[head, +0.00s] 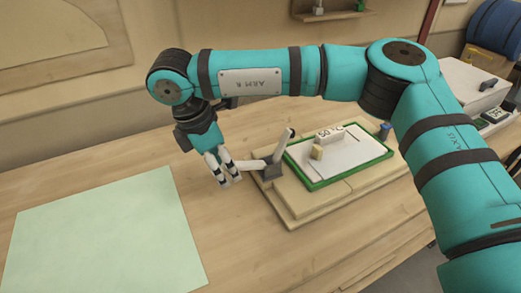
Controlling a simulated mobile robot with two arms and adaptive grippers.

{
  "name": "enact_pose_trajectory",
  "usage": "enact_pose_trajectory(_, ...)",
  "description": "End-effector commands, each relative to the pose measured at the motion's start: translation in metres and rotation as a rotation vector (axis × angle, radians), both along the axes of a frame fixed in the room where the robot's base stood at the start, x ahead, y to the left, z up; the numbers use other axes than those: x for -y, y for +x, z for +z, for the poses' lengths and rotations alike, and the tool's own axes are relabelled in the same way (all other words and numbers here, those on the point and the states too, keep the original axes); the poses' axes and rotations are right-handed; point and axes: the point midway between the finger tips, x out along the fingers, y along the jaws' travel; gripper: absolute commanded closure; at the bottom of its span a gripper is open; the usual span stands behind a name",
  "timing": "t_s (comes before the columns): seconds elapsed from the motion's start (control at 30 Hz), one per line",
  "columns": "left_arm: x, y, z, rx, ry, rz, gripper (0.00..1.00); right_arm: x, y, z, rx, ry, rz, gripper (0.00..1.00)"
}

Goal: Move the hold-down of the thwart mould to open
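The thwart mould (335,160) is a pale panel in a green frame, lying on stepped wooden boards on the bench. A toggle-like hold-down (271,170) stands at its left edge, with a dark grey base. One light grey bar of it rises up and to the right; another reaches left toward my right gripper. My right gripper (225,177) points down, with its pale fingertips at the left bar's end. I cannot tell whether they touch or grip it. My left gripper is not in view.
A small sign reading 50 °C (329,134) and a tan block (317,152) are on the mould. A pale green sheet (105,240) lies at the left. A small blue-topped post (385,131) stands behind the mould. My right arm spans above the mould.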

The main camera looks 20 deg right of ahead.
Motion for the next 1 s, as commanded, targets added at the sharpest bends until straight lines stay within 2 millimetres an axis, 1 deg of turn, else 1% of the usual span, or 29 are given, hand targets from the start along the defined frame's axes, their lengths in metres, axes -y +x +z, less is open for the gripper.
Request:
enact_pose_trajectory(0.17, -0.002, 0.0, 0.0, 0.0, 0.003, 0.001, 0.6, 0.001, 0.001, 0.0, 0.001, -0.002, -0.002, 0.51)
enact_pose_trajectory(0.27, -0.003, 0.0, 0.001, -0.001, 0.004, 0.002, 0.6, -0.001, 0.0, 0.003, 0.002, -0.002, -0.002, 0.51)
enact_pose_trajectory(0.63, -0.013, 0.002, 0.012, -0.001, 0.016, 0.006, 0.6, -0.021, -0.003, 0.034, 0.002, -0.002, -0.002, 0.51)
enact_pose_trajectory(0.83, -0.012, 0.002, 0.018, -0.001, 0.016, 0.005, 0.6, -0.032, -0.006, 0.051, 0.002, -0.003, -0.002, 0.51)
enact_pose_trajectory(1.0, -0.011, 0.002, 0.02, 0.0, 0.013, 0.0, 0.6, -0.038, -0.007, 0.058, 0.001, -0.003, -0.002, 0.51)
